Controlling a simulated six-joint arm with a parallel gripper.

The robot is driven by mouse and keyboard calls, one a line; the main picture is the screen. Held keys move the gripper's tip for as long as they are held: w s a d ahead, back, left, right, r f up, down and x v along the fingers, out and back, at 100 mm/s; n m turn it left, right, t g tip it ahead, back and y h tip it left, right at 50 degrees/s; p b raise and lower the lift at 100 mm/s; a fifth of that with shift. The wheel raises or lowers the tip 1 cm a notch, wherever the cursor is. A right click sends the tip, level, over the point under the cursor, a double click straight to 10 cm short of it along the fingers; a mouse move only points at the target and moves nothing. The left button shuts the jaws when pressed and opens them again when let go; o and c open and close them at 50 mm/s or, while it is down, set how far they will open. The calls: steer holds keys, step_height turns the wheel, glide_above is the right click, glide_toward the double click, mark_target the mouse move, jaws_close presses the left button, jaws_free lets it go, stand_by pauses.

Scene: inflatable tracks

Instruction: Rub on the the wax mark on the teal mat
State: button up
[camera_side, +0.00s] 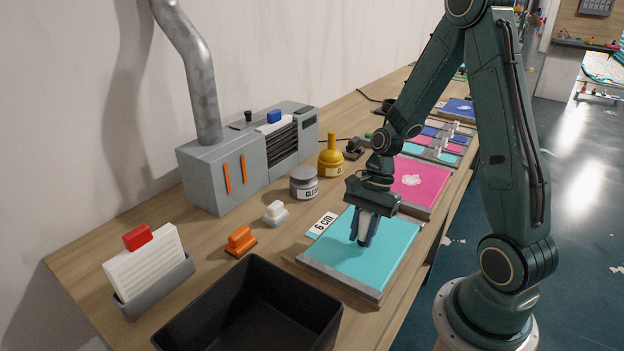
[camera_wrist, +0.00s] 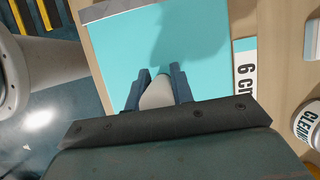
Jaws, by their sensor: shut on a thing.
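The teal mat (camera_side: 388,248) lies flat on a board on the bench in the side view, and fills much of the wrist view (camera_wrist: 120,45). I see no wax mark on its visible surface; part lies hidden behind my gripper.
A "6 cm" label (camera_side: 322,223) lies at the mat's left edge. A pink mat (camera_side: 425,190) with a white mark lies beyond.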

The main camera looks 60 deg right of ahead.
steer(key=shift+d+f, duration=0.1)
steer(key=shift+d, duration=2.3)
steer(key=shift+a, duration=3)
steer(key=shift+w, duration=0.25)
steer(key=shift+w+d, duration=0.1)
steer(key=shift+d, duration=3.05)
steer(key=shift+a, duration=3.1)
step_height(320, 180, up, 8)
steer(key=shift+a, duration=0.15)
